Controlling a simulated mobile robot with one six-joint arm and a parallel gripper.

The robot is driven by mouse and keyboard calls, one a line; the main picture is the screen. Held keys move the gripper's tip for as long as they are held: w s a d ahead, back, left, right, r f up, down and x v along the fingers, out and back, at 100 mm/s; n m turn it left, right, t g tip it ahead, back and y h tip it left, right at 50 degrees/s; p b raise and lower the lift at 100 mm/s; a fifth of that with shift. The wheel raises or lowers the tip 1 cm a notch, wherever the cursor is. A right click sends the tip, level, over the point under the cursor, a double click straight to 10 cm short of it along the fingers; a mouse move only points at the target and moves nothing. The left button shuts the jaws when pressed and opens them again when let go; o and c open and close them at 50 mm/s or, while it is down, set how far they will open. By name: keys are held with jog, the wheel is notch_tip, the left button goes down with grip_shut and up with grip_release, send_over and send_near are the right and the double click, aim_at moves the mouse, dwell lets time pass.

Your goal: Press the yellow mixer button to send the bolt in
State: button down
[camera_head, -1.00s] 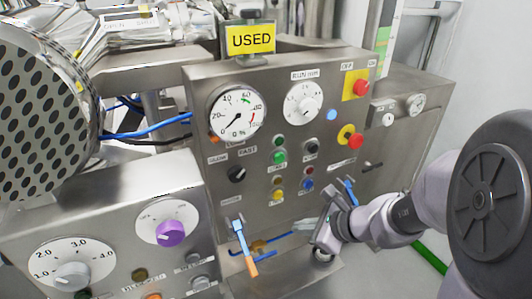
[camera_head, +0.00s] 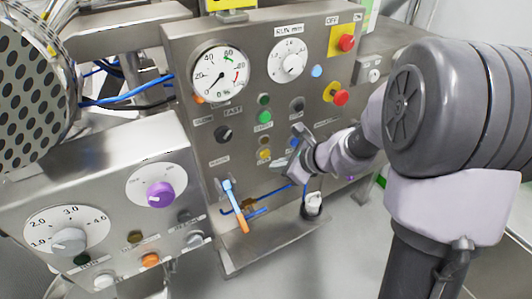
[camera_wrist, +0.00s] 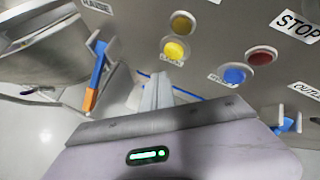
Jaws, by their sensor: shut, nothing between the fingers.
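The yellow button (camera_head: 264,155) is on the front of the steel control panel (camera_head: 205,125), below a dim amber lamp (camera_head: 265,141). In the wrist view the bright yellow button (camera_wrist: 174,50) has a small white label under it, too small to read. My gripper (camera_head: 284,162) is shut and empty, just right of and slightly below the button in the head view. In the wrist view my gripper's fingertips (camera_wrist: 160,78) point up the panel just below the button. A small gap shows between them in the picture; contact cannot be told. No bolt can be made out.
A blue button (camera_wrist: 234,75) and a dark red one (camera_wrist: 262,56) sit to the right of the yellow one. A blue and orange lever (camera_head: 236,206) sticks out at lower left. Red emergency buttons (camera_head: 340,97) are at upper right. A knob box (camera_head: 110,205) stands in front at left.

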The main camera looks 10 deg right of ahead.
jog(key=shift+w+a, duration=0.3)
jog(key=shift+w, duration=0.6)
jog(key=shift+w, duration=0.15)
dwell(1.3)
jog(key=shift+w+a, duration=0.15)
jog(key=shift+w, duration=0.1)
jog(key=shift+w+a, duration=0.1)
jog(key=shift+w, duration=0.3)
dwell(0.6)
jog(key=shift+s, duration=0.1)
jog(key=shift+s+d, duration=0.25)
jog(key=shift+s, duration=0.45)
jog(key=shift+s+b, duration=0.1)
jog(key=shift+b, duration=0.2)
jog(key=s, duration=0.1)
jog(key=s+d, duration=0.1)
jog(key=s, duration=0.1)
jog(key=s+b, duration=0.1)
jog(key=shift+s+d, duration=0.25)
jog(key=shift+s, duration=0.05)
